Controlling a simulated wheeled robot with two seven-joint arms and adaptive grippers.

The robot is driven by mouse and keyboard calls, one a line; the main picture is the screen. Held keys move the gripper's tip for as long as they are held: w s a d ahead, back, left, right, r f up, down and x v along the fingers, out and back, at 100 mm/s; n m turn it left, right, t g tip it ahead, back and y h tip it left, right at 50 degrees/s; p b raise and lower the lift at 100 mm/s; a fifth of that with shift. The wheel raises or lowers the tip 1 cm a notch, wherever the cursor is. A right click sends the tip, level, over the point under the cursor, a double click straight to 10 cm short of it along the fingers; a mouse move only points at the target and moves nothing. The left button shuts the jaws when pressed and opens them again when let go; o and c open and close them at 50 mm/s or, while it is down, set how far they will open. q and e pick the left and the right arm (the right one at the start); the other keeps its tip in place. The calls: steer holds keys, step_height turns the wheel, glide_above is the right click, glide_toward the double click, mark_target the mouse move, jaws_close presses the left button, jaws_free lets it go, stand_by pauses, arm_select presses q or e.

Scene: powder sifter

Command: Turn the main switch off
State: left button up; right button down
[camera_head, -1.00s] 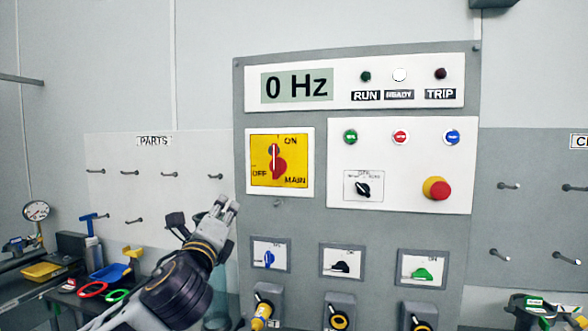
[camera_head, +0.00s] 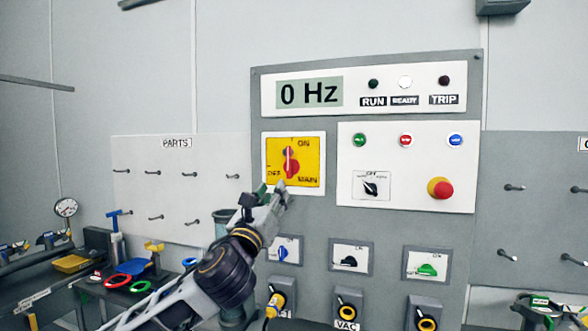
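The main switch (camera_head: 290,163) is a red rotary handle on a yellow plate (camera_head: 313,163) at the panel's left. Its handle stands upright, toward the ON label; OFF is at its left and MAIN at its lower right. My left gripper (camera_head: 274,192) is just below the switch plate, pointing up toward it, with its fingertips near the plate's lower edge. I cannot tell whether it touches the plate. Its fingers look close together, but their gap is unclear. My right gripper is not in view.
The grey panel (camera_head: 408,228) carries a display reading 0 Hz (camera_head: 309,93), buttons, a red emergency stop knob (camera_head: 440,188) and several smaller switches below. At the left, a bench holds red and green rings and trays. A pegboard (camera_head: 150,195) labelled PARTS hangs behind.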

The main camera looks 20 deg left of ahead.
mark_target(289, 167)
arm_select(q)
steer(key=shift+m, duration=1.2)
steer(key=shift+w+a, duration=0.1)
steer(key=shift+w, duration=0.05)
steer(key=shift+w, duration=0.1)
steer(key=shift+d+p+x, duration=0.15)
steer(key=shift+p+x, duration=0.75)
steer(key=shift+x, duration=2.45)
steer(key=shift+d+p+x, duration=0.1)
steer(key=shift+p+x, duration=0.8)
steer(key=shift+x, duration=2.45)
steer(key=shift+r, duration=0.15)
steer(key=shift+a, duration=0.1)
